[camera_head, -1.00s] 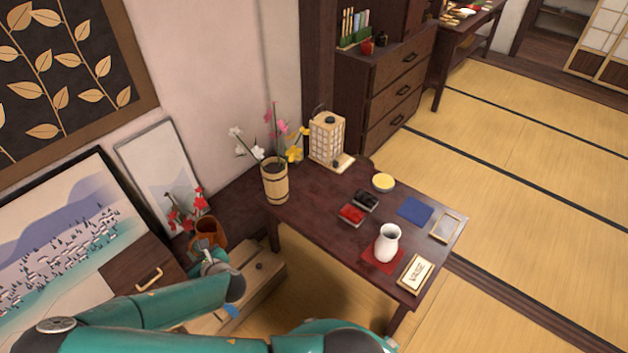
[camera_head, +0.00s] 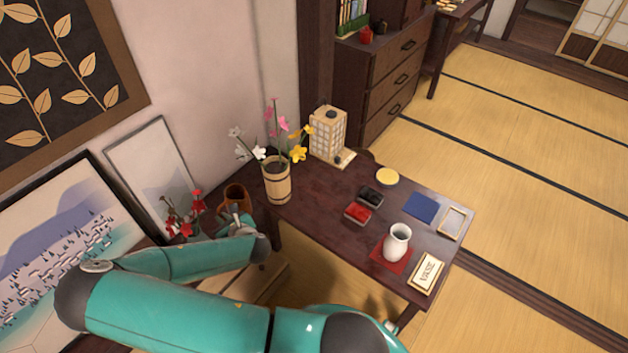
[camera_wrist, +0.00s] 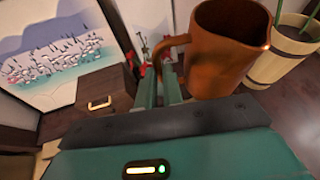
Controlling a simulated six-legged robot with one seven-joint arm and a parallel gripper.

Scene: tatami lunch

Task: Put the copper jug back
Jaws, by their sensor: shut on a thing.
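The copper jug (camera_head: 236,194) is left of the wooden bucket of flowers in the head view, partly hidden by my gripper (camera_head: 233,217). In the wrist view the jug (camera_wrist: 228,52) is large and roughly upright, with its handle toward the left. My gripper (camera_wrist: 161,88) is shut on the jug by its handle side. The jug appears held up near the dark table's left end; I cannot tell whether its base touches anything.
The wooden bucket (camera_head: 278,186) with flowers stands close right of the jug. The dark table (camera_head: 325,193) holds a lantern (camera_head: 328,135), a white vase (camera_head: 397,242) on a red cloth, a card (camera_head: 427,272), and paint dishes. Red flowers (camera_head: 186,214) and leaning pictures are at left.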

